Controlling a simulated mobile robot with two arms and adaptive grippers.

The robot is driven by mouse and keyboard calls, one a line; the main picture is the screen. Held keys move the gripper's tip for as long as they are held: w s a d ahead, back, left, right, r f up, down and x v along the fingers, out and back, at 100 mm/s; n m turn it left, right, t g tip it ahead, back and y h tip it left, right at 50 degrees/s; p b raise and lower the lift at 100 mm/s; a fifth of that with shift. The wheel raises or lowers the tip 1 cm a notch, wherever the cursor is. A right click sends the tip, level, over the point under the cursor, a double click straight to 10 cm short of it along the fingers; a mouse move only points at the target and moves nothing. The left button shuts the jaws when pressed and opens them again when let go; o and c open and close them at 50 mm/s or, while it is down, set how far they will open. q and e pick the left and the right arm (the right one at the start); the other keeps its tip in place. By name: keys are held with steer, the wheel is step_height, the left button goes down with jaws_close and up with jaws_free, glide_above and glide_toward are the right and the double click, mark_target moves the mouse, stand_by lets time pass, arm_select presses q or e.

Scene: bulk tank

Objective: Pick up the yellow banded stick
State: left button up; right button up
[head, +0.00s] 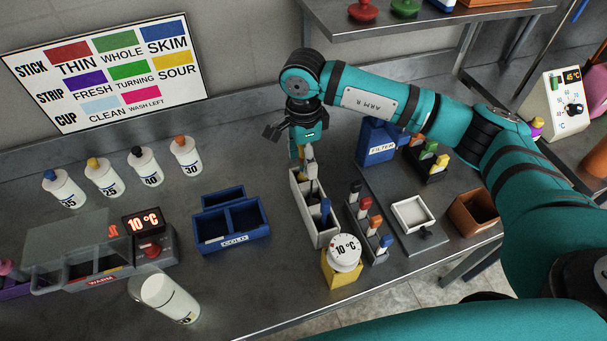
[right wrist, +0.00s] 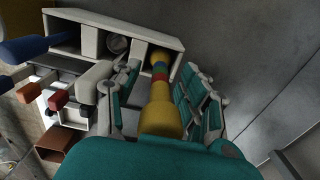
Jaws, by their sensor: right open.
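The yellow banded stick (right wrist: 160,90) stands in a compartment of the white rack (right wrist: 95,16), with red and blue-green bands near its middle. My right gripper (right wrist: 165,82) is open, with one finger on each side of the stick; I cannot tell if either finger touches it. In the head view my right gripper (head: 308,160) points down over the far end of the white rack (head: 321,238), and only a bit of yellow shows beside it. A blue-topped stick (head: 326,210) stands in the near part of the rack. My left gripper is not in view.
A holder with several colour-topped sticks (head: 366,225) is close on the right. A blue bin (head: 232,225) is left, with free table between. A blue filter box (head: 377,141) stands behind right.

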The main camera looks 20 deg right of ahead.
steer(key=shift+c, duration=0.3)
jaws_close()
steer(key=shift+r, duration=0.1)
